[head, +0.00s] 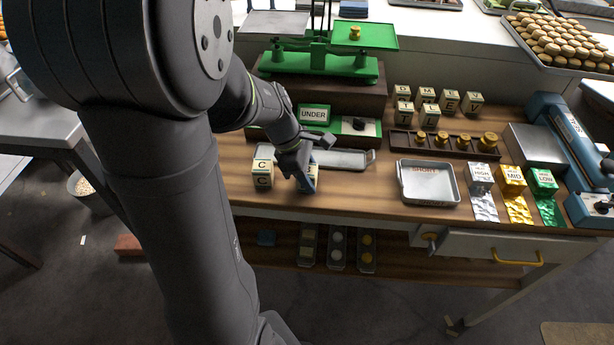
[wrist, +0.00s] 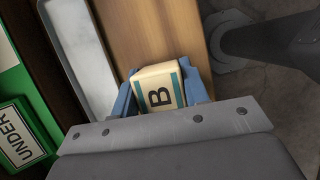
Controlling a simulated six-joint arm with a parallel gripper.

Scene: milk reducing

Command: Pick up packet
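A cream packet marked B with teal bands (wrist: 160,88) is between the two blue fingers of my gripper (wrist: 164,98) in the wrist view. The fingers lie close along both sides of it; whether they press on it is not clear. In the head view, my gripper (head: 305,182) points down at the front of the wooden bench, and its fingers mostly hide this packet. I cannot tell whether the packet rests on the bench. Another cream packet, marked C (head: 263,174), stands upright just left of my gripper.
A green balance scale (head: 318,66) stands behind, above a green UNDER sign (head: 314,113). A long metal tray (head: 345,159) lies just behind my gripper. A square metal tray (head: 428,182) is to the right. Several lettered packets (head: 428,113) stand farther back. The bench's front edge is close.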

